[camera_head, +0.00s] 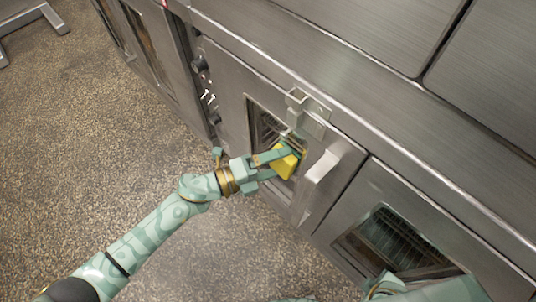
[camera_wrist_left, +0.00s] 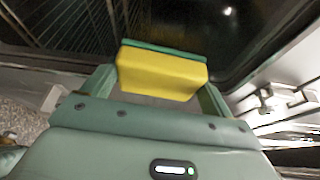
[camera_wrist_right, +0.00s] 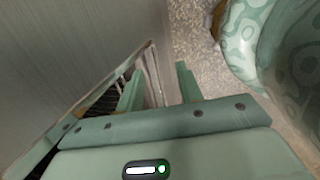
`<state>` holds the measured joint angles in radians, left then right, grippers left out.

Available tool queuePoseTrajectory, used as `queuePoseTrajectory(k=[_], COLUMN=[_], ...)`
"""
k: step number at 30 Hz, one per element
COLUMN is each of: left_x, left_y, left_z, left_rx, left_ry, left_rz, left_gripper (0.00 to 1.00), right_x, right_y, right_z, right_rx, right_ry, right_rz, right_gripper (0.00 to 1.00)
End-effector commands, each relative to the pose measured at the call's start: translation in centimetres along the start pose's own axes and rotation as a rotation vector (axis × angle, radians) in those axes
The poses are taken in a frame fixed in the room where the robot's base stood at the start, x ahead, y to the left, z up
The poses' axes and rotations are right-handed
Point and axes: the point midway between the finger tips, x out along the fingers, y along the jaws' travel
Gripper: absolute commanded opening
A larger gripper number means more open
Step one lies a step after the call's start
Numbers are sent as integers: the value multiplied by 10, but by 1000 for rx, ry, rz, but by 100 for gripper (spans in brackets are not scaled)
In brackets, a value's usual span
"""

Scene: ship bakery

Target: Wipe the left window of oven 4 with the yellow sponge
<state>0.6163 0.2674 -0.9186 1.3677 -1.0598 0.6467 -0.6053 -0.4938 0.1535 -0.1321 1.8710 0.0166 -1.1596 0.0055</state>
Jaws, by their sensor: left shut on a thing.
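The yellow sponge (camera_head: 284,168), with a green scouring layer, is clamped between the fingers of my left gripper (camera_head: 287,157). It also shows in the left wrist view (camera_wrist_left: 160,77), its green side facing the dark glass. The left oven window (camera_head: 264,125) lies right behind the sponge, partly hidden by sponge and gripper. The sponge is at or very near the glass; I cannot tell if it touches. My right gripper (camera_wrist_right: 160,88) is open and looks empty in the right wrist view, beside a steel oven front. In the head view only part of my right arm shows at bottom right.
A pale door handle (camera_head: 322,182) sticks out just right of the sponge, with a metal latch (camera_head: 308,110) above it. The right oven window (camera_head: 392,245) lies lower right. Black knobs (camera_head: 201,65) are at left.

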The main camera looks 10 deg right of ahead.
Motion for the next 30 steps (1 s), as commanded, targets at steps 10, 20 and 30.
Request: queuePoseTrajectory(k=[10, 20, 30], left_x=[4, -27, -52], left_y=[-3, -3, -2], left_z=[-6, -18, -28], left_rx=[1, 1, 1], left_ry=[2, 1, 0], left_rz=[-5, -2, -3], left_gripper=[68, 68, 68], right_x=[-1, -12, -16], right_y=[-1, 4, 6], right_z=[0, -2, -3], right_rx=[1, 4, 6], right_ry=[1, 11, 16], right_rz=[-2, 5, 9], right_gripper=[36, 36, 36])
